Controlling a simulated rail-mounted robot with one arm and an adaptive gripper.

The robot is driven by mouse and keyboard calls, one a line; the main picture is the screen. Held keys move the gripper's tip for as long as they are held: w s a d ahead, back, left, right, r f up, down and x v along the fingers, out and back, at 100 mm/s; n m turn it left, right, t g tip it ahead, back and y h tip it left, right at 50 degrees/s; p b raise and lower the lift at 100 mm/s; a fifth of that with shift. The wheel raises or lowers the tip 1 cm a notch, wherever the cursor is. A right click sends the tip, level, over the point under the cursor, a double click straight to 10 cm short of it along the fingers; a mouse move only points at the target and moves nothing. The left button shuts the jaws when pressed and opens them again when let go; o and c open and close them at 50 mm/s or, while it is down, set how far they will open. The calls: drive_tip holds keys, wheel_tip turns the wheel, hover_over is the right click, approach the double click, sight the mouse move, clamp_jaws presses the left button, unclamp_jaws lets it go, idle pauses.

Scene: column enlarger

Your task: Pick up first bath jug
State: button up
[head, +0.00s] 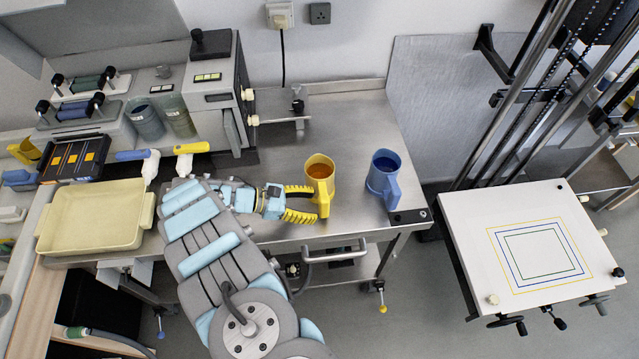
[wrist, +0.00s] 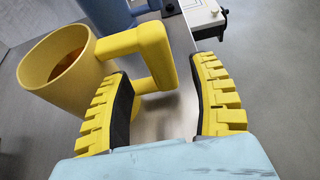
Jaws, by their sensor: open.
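A yellow jug (head: 320,172) with orange-brown contents stands upright on the steel table. Its handle faces the front in the head view. The jug fills the left of the wrist view (wrist: 60,72), with its handle (wrist: 150,58) toward my fingers. A blue jug (head: 383,174) stands to its right, with its handle toward the front right; part of it shows at the top of the wrist view (wrist: 110,12). My gripper (head: 308,204) is open, its yellow fingers apart at the yellow jug's handle. The handle lies between or just beyond the fingertips (wrist: 165,85); contact cannot be told.
The steel table (head: 360,120) is clear behind the jugs and ends close in front of them. A cream tray (head: 95,218) and bottles with yellow and blue tops lie left. The enlarger's white baseboard (head: 535,240) stands right, across a gap.

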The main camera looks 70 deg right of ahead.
sight(323, 208)
drive_tip(key=x, duration=0.4)
drive_tip(key=shift+f, duration=0.1)
drive_tip(key=shift+a, duration=0.1)
clamp_jaws()
